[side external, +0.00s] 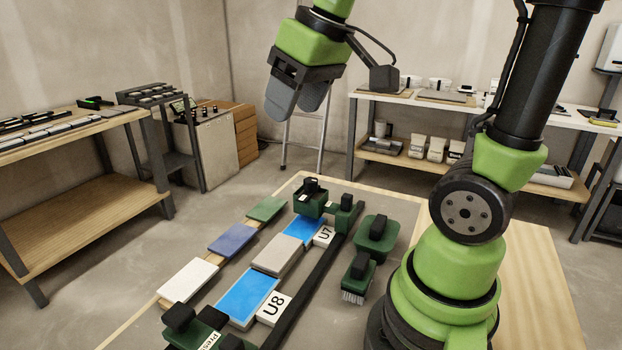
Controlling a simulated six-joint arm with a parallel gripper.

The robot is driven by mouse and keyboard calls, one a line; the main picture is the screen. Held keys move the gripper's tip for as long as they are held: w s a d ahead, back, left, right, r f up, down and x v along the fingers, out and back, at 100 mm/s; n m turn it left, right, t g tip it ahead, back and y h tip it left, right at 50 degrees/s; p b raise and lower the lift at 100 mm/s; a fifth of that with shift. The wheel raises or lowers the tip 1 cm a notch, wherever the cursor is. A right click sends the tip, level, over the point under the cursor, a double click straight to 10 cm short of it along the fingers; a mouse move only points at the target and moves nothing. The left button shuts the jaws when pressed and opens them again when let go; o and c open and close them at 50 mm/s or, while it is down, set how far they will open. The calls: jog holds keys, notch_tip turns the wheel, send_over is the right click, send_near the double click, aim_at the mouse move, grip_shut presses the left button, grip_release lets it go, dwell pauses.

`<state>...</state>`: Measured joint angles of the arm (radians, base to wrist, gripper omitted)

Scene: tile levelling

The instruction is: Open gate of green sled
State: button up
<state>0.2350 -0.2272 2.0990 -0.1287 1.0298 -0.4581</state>
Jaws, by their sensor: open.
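A dark green sled-like device (311,202) with black knobs sits at the far end of the tile row, beside the U7 card (324,236). A second dark green device (186,336) with a black knob and a partly readable label is cut off by the bottom edge. I cannot tell for certain which is the green sled, nor make out a gate or its position. My gripper (298,103) is open and empty, fingers pointing down, high above the far end of the table and apart from everything.
Blue panels (246,297) and a grey tile (277,256) lie along a black rail (315,277). White (187,281), blue (232,239) and green (267,209) tiles line the left.

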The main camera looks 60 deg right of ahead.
jog(key=w+d+f+n+g, duration=0.25)
jog(key=w+d+f, duration=0.3)
jog(key=d, duration=0.45)
jog(key=n+g, duration=0.2)
send_over(311, 179)
notch_tip(311, 179, down, 8)
jog(key=shift+s+a+r, duration=0.1)
jog(key=shift+r, duration=0.15)
notch_tip(311, 179, down, 9)
jog(key=shift+f, duration=0.1)
jog(key=c, duration=0.9)
